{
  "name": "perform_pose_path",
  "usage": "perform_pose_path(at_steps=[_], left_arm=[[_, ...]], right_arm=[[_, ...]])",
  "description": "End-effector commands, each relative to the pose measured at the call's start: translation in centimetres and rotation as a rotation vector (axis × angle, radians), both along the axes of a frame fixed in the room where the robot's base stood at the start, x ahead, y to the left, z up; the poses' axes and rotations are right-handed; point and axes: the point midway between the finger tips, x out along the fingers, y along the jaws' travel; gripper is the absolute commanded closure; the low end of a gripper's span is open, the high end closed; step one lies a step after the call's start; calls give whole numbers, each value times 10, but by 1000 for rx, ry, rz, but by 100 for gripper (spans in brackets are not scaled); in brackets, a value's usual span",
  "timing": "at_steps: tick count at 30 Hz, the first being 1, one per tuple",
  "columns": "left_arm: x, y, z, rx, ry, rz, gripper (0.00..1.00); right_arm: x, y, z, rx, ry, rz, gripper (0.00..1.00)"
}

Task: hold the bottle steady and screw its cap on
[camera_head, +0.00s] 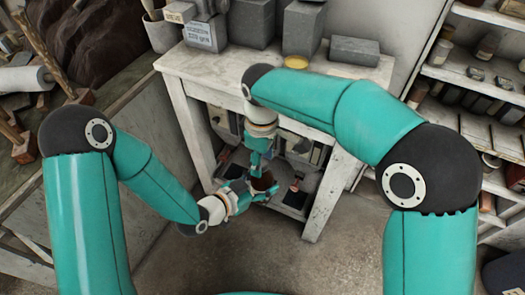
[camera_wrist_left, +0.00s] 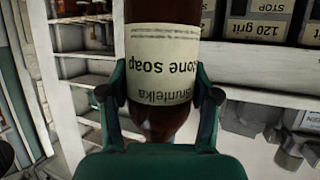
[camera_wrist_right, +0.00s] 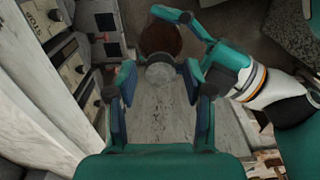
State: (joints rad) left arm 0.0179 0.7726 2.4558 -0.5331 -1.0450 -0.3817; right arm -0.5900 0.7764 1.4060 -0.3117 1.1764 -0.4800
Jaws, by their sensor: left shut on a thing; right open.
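The brown bottle (camera_head: 264,182) is in the grasp of my left gripper (camera_head: 253,188), low in front of the bench. In the left wrist view it fills the middle, its cream label (camera_wrist_left: 158,70) showing lettering that includes "soap"; both fingers press its sides. My right gripper (camera_head: 257,160) points down just above the bottle and is open. In the right wrist view a pale round cap (camera_wrist_right: 160,72) lies between the open fingers (camera_wrist_right: 160,103), apart from both, in line with the brown bottle (camera_wrist_right: 160,40). I cannot tell whether the cap is seated on the neck.
A white bench (camera_head: 190,66) stands behind, with grey blocks (camera_head: 355,50) and a yellow disc (camera_head: 296,62) on top. Shelves (camera_head: 470,70) with jars line the right side. The floor (camera_head: 345,260) in front is clear.

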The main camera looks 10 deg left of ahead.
Motion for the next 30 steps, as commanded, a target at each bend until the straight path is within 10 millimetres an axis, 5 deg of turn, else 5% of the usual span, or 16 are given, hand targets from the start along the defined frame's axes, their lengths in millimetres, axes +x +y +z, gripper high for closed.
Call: perform_pose_path(at_steps=[8,18,26,27,30], left_arm=[[0,0,1,-1,-3,1,100],[0,0,1,-1,-2,0,100],[0,0,1,-1,-2,0,100],[0,0,1,-1,-2,0,100],[0,0,1,-1,-2,0,100]], right_arm=[[0,0,-1,0,0,0,48],[0,0,-1,1,-1,0,100],[1,0,-1,1,-1,-14,100],[1,0,-1,1,-1,-14,68],[1,0,-1,1,-1,-14,51]])
